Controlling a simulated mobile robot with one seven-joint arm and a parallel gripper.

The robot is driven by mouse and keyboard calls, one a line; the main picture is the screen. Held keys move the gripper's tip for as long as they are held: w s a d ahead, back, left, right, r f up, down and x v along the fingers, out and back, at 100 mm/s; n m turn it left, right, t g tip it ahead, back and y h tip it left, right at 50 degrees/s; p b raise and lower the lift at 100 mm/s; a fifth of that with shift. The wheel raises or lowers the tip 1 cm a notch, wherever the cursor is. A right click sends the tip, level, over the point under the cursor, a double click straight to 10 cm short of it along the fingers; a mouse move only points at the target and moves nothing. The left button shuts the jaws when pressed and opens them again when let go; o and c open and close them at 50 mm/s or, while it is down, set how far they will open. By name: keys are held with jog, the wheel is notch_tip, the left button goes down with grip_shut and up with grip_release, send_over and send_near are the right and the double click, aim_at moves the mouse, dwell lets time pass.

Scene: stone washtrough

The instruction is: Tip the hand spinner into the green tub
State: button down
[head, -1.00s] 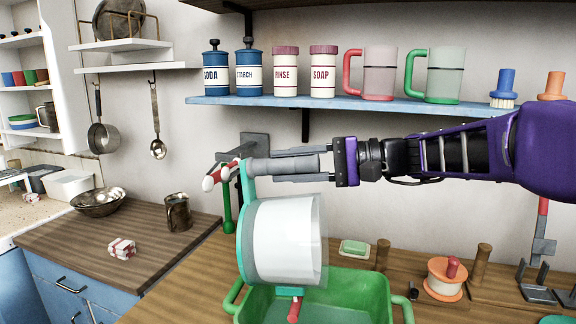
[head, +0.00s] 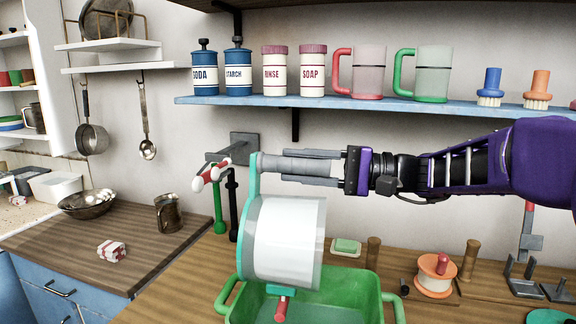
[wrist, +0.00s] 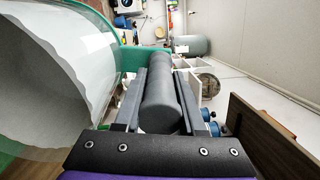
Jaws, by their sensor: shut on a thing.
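The hand spinner (head: 288,242) is a clear drum on a teal frame with a grey handle. A red-gripped crank hangs under it. My gripper (head: 292,165) is shut on the grey handle, which also shows between the fingers in the wrist view (wrist: 160,95). The drum hangs lying on its side above the green tub (head: 345,296), apparently apart from it. White material shows through the drum wall, and the wrist view shows its drum (wrist: 45,75) at the left. The tub's inside is partly hidden behind the drum.
A blue shelf (head: 300,101) with canisters, mugs and brushes runs above my arm. Soap (head: 346,246), wooden pegs and an orange-white spool (head: 435,275) stand behind and right of the tub. A dark wooden counter (head: 60,238) is left.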

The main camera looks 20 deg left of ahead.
aim_at(259, 166)
jog(key=a+h+p, duration=0.1)
jog(key=a+h, duration=0.1)
jog(key=a, duration=0.1)
jog(key=s+a+p, duration=0.1)
jog(key=a, duration=0.1)
jog(key=shift+a+r+h+p, duration=0.2)
jog(key=shift+h+p, duration=0.15)
jog(key=shift+h, duration=0.05)
jog(key=shift+s+a+f+t+h+p, duration=0.15)
jog(key=shift+a+f+h+p, duration=0.1)
jog(key=shift+a+p, duration=0.15)
jog(key=shift+w+a+f+t+h+p, duration=0.15)
jog(key=shift+a+h+p, duration=0.1)
jog(key=shift+a, duration=0.2)
jog(key=shift+s+a+p, duration=0.1)
jog(key=shift+p, duration=0.9)
jog(key=shift+s+a+f+h+p, duration=0.1)
jog(key=shift+a+h+p, duration=0.2)
jog(key=shift+a+p, duration=0.1)
jog(key=a+f+h, duration=0.3)
jog(key=a+f, duration=0.2)
jog(key=shift+s+a+t+h+p, duration=0.25)
jog(key=shift+s+t+h+p, duration=0.05)
jog(key=shift+s, duration=0.05)
jog(key=shift+r+b, duration=0.1)
jog(key=shift+b, duration=0.2)
